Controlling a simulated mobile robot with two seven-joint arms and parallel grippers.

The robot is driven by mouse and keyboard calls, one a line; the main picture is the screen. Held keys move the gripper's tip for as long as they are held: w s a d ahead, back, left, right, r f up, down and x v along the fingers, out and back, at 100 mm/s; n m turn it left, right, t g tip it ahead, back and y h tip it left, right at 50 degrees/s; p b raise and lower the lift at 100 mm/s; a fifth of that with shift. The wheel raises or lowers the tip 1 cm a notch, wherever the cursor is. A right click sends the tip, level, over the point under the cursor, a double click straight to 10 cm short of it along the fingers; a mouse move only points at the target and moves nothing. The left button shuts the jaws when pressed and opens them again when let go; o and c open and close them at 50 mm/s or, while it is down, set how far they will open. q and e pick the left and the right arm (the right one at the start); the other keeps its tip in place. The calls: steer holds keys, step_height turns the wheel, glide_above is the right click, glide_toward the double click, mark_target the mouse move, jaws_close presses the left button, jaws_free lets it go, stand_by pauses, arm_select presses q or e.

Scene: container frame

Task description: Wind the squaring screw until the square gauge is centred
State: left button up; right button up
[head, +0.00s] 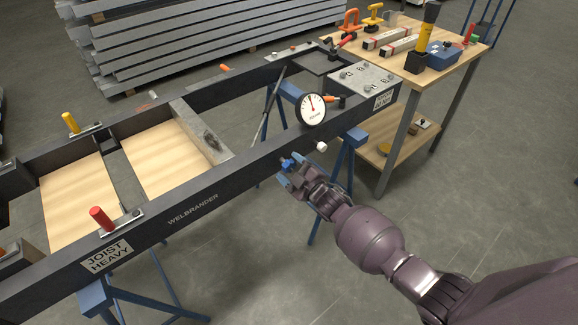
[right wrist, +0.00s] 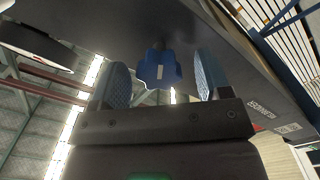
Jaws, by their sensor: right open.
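The square gauge (head: 311,109) is a round white dial with a dark rim on the near side of the dark frame. Its red needle points roughly upward; I cannot tell whether it is exactly centred. The squaring screw's blue knob (head: 287,163) sticks out from the frame's near rail, below and left of the gauge. In the right wrist view the lobed blue knob (right wrist: 160,68) has a pale mark and sits between the fingers. My right gripper (head: 286,173) is open around the knob, with a visible gap on both sides (right wrist: 162,82). My left gripper is out of view.
The dark container frame (head: 193,211) rests on blue trestles (head: 349,158). Red (head: 102,218) and yellow (head: 71,123) handled clamps sit on it. A wooden bench (head: 465,58) with tools stands at the back right. Steel beams (head: 190,30) are stacked behind. The floor at right is clear.

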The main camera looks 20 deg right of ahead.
steer(key=p+v, duration=0.1)
steer(key=v, duration=0.8)
steer(key=shift+s, duration=0.3)
steer(key=shift+d, duration=0.15)
steer(key=s+d+f+m+g+h, duration=0.1)
steer(key=s+m+g+h, duration=0.2)
steer(key=s, duration=1.1)
steer(key=s+d+f+m+g+h+p, duration=0.1)
steer(key=s+d+m+g+h, duration=0.1)
steer(key=s+m, duration=0.6)
steer(key=s+g+h, duration=0.1)
steer(key=s, duration=0.4)
steer(key=shift+s+d+m, duration=0.25)
steer(key=shift+s+m, duration=0.1)
steer(key=shift+m, duration=0.05)
